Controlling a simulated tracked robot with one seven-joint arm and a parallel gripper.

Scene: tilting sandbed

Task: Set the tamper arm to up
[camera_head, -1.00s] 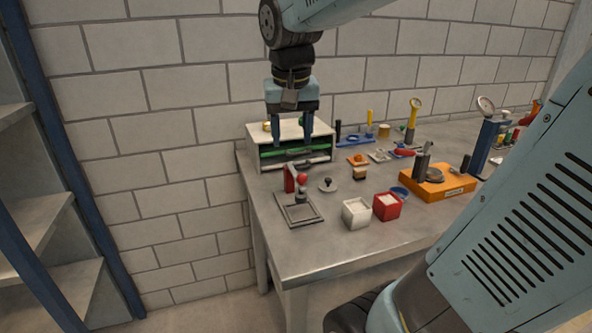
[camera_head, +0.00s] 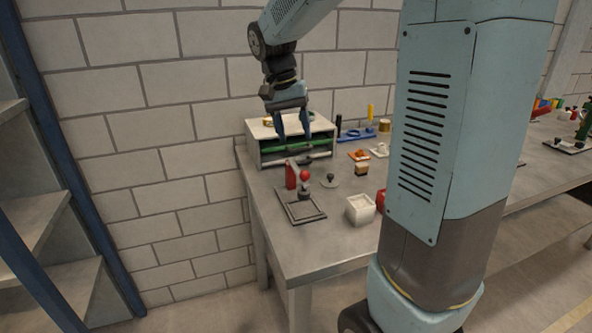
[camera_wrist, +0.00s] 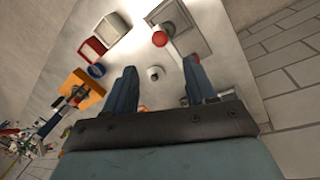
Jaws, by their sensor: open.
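The tamper stand (camera_head: 302,207) is a flat grey framed tray on the bench's near left corner, with a red post (camera_head: 291,175) at its back. The tamper arm carries a red ball knob (camera_head: 305,175), with a dark grey tamper below it over the tray. The arm looks low, but its exact angle is hard to tell. In the wrist view the red knob (camera_wrist: 160,39) shows beyond the fingertips, beside the tray. My gripper (camera_head: 294,134) is open, empty and tilted, above and behind the stand, in front of the drawer cabinet. It touches nothing that I can see.
A cabinet (camera_head: 256,150) with a green-fronted slot stands behind the tamper stand. A small round dark-knobbed piece (camera_head: 330,181) and a white box (camera_head: 360,209) are to the right. A red box is partly hidden by my arm link. The bench's front left corner is clear.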

